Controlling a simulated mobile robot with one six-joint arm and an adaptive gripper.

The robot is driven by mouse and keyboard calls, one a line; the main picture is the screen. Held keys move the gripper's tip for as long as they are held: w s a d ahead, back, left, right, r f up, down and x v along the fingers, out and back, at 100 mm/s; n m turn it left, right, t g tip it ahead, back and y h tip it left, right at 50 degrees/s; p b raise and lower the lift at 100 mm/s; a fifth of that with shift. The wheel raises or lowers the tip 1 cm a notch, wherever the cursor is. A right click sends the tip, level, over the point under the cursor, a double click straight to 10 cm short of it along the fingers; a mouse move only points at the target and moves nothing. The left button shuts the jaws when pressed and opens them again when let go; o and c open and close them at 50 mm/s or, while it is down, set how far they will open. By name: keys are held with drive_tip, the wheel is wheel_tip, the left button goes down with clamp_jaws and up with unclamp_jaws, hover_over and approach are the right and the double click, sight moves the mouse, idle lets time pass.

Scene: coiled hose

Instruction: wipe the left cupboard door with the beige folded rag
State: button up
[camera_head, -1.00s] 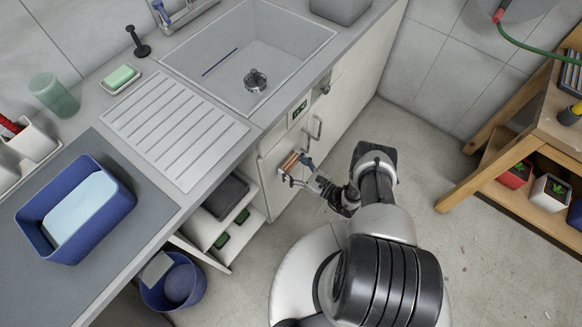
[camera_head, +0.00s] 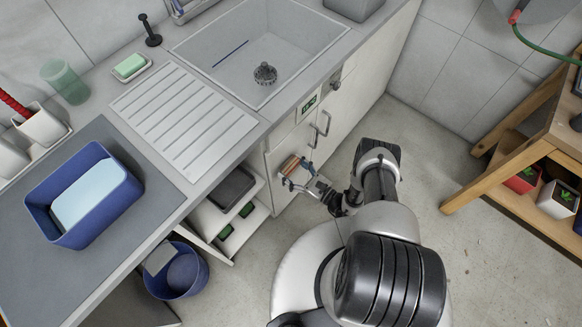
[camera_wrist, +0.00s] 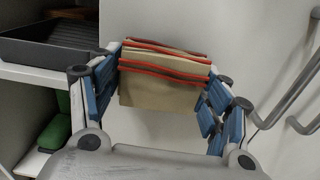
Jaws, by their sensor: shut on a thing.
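My gripper (camera_head: 297,174) is shut on the beige folded rag (camera_head: 290,164), in front of the left cupboard door (camera_head: 284,199). In the wrist view the rag (camera_wrist: 158,92) is a beige pad with red edges, held between the blue-padded fingers of my gripper (camera_wrist: 166,63). The white door (camera_wrist: 235,35) fills the background behind and right of the rag. The rag's far edge is close to the door; I cannot tell whether it touches.
Metal door handles (camera_head: 323,124) stick out right of my gripper, also in the wrist view (camera_wrist: 300,90). Left of the door is an open shelf with a dark tray (camera_head: 232,187). A blue bucket (camera_head: 186,276) stands below. A wooden rack (camera_head: 520,150) is at the right.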

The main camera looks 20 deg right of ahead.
drive_tip(key=shift+v, duration=2.55)
drive_tip(key=shift+d, duration=0.1)
drive_tip(key=shift+v, duration=1.45)
